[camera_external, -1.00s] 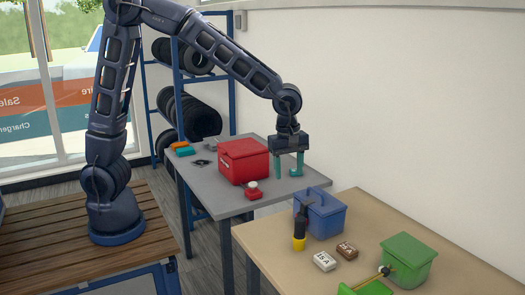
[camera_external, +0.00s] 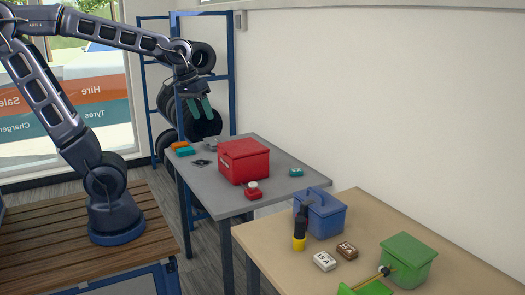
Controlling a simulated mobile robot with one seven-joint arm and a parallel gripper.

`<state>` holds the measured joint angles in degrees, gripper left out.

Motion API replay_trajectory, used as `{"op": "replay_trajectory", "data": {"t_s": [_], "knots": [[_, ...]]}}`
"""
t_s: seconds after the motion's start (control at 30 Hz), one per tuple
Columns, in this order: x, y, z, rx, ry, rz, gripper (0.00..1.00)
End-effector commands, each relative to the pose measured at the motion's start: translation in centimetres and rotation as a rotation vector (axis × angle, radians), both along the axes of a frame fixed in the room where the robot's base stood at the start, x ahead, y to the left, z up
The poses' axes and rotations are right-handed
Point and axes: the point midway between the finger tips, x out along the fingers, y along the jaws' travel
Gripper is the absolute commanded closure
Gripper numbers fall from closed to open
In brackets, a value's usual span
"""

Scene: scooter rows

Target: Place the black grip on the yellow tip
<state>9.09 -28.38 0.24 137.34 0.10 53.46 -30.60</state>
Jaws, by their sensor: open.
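A black upright piece (camera_external: 301,218) stands on the tan table directly above a yellow base (camera_external: 299,243), in front of the blue box. The two look in contact, but I cannot tell how they join. A thin yellow rod (camera_external: 366,280) runs from a green piece to a small dark and white end (camera_external: 384,270) at the green box. I cannot tell which yellow part is the named tip. My gripper (camera_external: 199,106), with teal fingers, is open and empty, raised in front of the tyre rack, far from these pieces.
The grey table (camera_external: 225,201) holds a red box (camera_external: 244,161), a red item (camera_external: 253,191), a small teal piece (camera_external: 296,172) and several small parts at its back left. The tan table has a blue box (camera_external: 328,217), a green box (camera_external: 409,262), a white block (camera_external: 324,261) and a brown block (camera_external: 346,250).

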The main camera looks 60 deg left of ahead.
Motion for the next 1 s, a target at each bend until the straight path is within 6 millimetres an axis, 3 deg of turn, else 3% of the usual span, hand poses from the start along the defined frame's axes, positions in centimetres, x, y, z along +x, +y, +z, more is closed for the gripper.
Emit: {"op": "replay_trajectory", "data": {"t_s": [0.2, 0.4, 1.0], "knots": [[-5.1, 3.3, 0.0, 0.089, -0.066, -0.186, 0.47], [-8.0, 4.8, -0.5, 0.155, -0.098, -0.307, 0.47], [-8.7, 5.1, -0.7, 0.176, -0.105, -0.346, 0.47]]}}
